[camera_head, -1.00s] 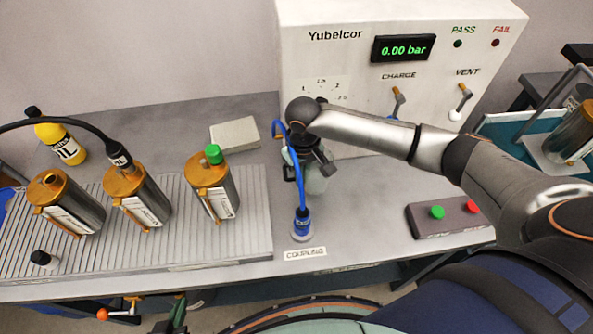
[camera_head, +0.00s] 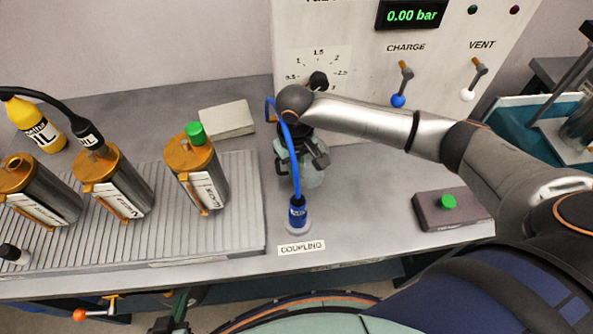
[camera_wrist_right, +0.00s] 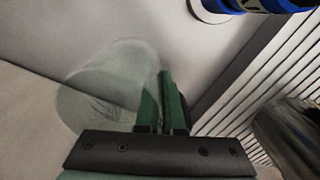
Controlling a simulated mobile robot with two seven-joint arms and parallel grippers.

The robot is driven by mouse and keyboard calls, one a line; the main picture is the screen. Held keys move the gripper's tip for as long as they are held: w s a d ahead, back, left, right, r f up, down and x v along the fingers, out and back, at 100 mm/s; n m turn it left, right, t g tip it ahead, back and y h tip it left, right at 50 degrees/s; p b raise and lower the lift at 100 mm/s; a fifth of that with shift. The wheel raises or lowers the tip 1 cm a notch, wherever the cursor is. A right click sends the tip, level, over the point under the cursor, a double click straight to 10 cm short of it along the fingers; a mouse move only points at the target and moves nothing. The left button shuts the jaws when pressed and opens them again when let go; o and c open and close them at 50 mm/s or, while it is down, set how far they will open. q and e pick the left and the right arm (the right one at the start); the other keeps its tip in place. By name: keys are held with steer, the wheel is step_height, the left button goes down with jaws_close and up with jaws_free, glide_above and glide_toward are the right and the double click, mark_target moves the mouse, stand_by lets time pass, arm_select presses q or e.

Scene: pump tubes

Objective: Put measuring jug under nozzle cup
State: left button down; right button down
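The measuring jug (camera_head: 313,172) is a pale green, see-through vessel on or just above the bench, behind the blue coupling. My right gripper (camera_head: 302,155) is at the jug, partly covered by the blue hose. In the right wrist view its green fingers (camera_wrist_right: 162,103) are close together at the jug's side, and the jug (camera_wrist_right: 105,85) shows beyond them. They look shut on its handle or wall; the contact is hard to see. Part of my left gripper (camera_head: 178,313) shows at the bottom edge, mostly cut off. I cannot identify the nozzle cup with certainty.
The blue coupling (camera_head: 298,212) stands in front of the jug. Several metal canisters (camera_head: 198,172) stand on the ribbed tray (camera_head: 235,215) at left. A button box (camera_head: 452,207) is at right. A test panel (camera_head: 345,40) stands behind. Bare bench lies right of the jug.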

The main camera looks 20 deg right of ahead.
steer(key=shift+f, duration=0.1)
steer(key=c, duration=1)
jaws_free()
steer(key=shift+c, duration=0.2)
